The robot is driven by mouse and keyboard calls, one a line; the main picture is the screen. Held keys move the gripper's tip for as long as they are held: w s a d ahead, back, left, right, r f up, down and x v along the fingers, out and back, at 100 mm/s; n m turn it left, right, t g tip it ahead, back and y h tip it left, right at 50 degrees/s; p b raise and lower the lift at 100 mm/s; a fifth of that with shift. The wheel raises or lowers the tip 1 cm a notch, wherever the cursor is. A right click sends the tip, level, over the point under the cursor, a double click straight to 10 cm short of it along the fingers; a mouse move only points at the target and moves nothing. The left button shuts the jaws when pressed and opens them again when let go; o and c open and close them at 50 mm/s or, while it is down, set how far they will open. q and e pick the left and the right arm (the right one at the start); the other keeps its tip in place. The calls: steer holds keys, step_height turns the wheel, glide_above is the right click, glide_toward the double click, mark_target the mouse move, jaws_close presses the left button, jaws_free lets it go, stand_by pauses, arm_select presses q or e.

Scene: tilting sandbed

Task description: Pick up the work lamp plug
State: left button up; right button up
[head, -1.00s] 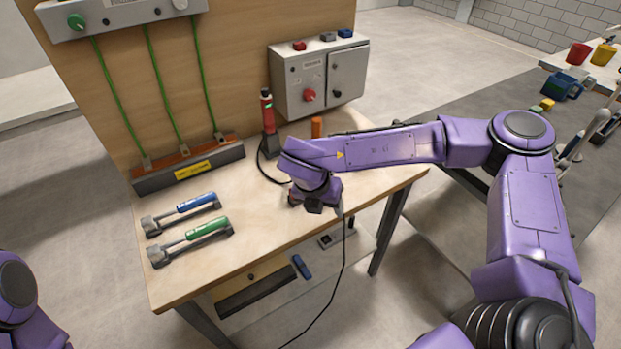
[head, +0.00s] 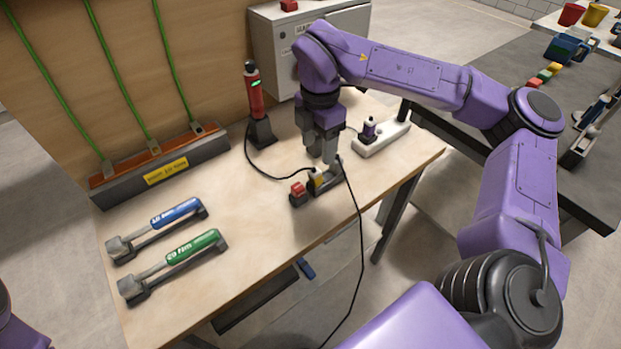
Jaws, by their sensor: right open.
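The work lamp (head: 256,95) is a red stick with a green light, upright in a dark base on the bench. Its black cable curves to a small plug with a yellow face (head: 317,177), which sits at a dark block (head: 328,183) with a red button box (head: 298,193) beside it. My right gripper (head: 322,160) points down, open, with its fingertips just above the plug. The fingers partly cover the plug, and I cannot tell whether they touch it. My left gripper is out of view.
A white power strip (head: 396,137) with a dark plug (head: 369,131) lies right of my gripper. Another black cable (head: 362,235) hangs over the bench's front edge. A blue-handled tool (head: 177,212) and a green-handled tool (head: 193,246) lie at left. The bench (head: 250,235) between is clear.

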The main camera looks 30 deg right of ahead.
mark_target(316, 167)
step_height(316, 167, down, 4)
steer(key=shift+f+p, duration=0.15)
steer(key=shift+p, duration=0.15)
steer(key=shift+f, duration=0.4)
steer(key=f, duration=0.1)
steer(key=f+p, duration=0.1)
steer(key=f, duration=0.2)
steer(key=shift+w+p, duration=0.3)
steer(key=shift+p, duration=0.05)
steer(key=shift+f, duration=0.3)
jaws_close()
